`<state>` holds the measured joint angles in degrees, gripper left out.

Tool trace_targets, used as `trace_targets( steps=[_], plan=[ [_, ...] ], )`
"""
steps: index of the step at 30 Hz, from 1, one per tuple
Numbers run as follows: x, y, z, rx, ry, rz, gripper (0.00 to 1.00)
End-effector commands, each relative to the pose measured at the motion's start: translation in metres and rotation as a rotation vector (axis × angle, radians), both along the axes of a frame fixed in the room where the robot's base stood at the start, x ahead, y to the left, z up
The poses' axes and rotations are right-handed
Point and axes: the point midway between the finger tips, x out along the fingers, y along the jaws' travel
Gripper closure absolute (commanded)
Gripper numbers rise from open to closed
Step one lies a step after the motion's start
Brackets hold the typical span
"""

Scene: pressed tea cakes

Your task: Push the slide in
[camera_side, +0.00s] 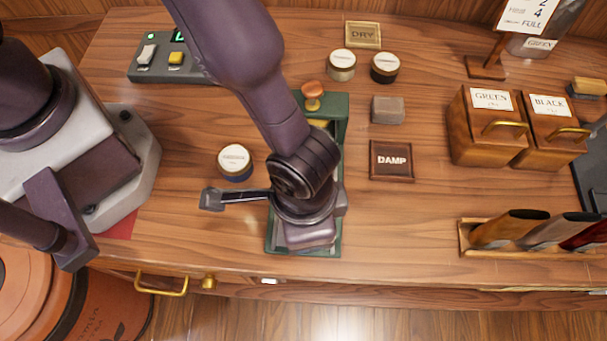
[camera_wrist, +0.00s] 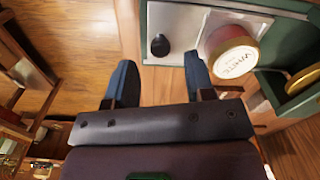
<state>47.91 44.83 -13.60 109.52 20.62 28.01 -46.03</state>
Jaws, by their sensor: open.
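The slide (camera_wrist: 166,27) is a pale grey plate with a black knob (camera_wrist: 160,46), at the top of the wrist view. A round tin with a red rim and a WHITE label (camera_wrist: 232,52) sits at its right part. A green frame (camera_wrist: 270,8) borders it. In the side view the green press (camera_side: 331,217) stands mid-table under my arm, with an orange knob (camera_side: 313,91) at its back. My gripper (camera_wrist: 160,82) is open and empty; its blue-tipped fingers are spread near the slide's knob end. In the side view my wrist hides the slide and fingertips.
A tin (camera_side: 235,160) stands left of the press. A DAMP plate (camera_side: 391,160), a grey block (camera_side: 388,109) and two tins lie to the right. The GREEN and BLACK boxes (camera_side: 488,130) stand farther right. The table's front edge (camera_side: 400,278) is close to the press.

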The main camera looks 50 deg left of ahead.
Motion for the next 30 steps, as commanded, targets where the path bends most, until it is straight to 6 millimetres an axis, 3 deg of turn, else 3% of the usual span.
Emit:
trace_targets(
  steps=[6,17,24,30],
  plan=[
    [0.0,0.0,-0.026,0.001,0.0,-0.001,0.51],
    [0.0,0.0,-0.03,0.0,-0.001,0.0,0.51],
    [0.0,0.0,-0.03,0.0,-0.001,0.0,1.0],
    [0.005,0.005,-0.03,0.001,0.0,0.003,1.0]
  ],
)
